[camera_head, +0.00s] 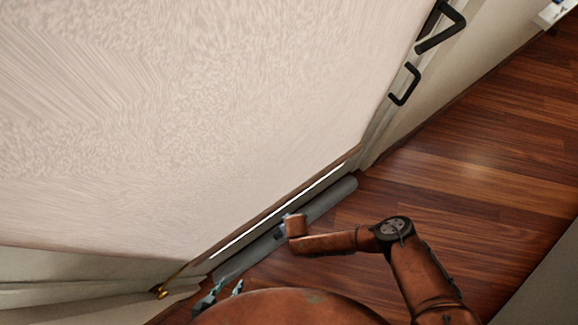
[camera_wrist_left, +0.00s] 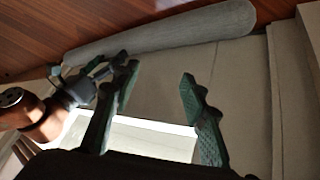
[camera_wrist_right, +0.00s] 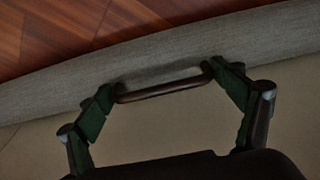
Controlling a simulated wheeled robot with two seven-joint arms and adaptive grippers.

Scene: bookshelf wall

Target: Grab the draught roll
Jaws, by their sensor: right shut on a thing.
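The draught roll (camera_head: 333,197) is a long grey padded cylinder on the wooden floor along the foot of the pale panel. It crosses the top of the left wrist view (camera_wrist_left: 190,35) and the right wrist view (camera_wrist_right: 265,35). My right gripper (camera_wrist_right: 165,80) is shut on the roll, its fingertips at the ends of a dark handle-like bar (camera_wrist_right: 165,88) against the grey cloth. In the head view my right wrist hides that grip. My left gripper (camera_head: 222,293) is open and empty near the roll's lower left end; its spread fingers also show in the left wrist view (camera_wrist_left: 155,85).
The large pale panel (camera_head: 190,120) rises beside the roll, with black handles (camera_head: 404,85) at its right edge. A bright strip of light runs along its foot. The wooden floor (camera_head: 480,165) at right is clear. A small brass piece (camera_head: 160,292) is at lower left.

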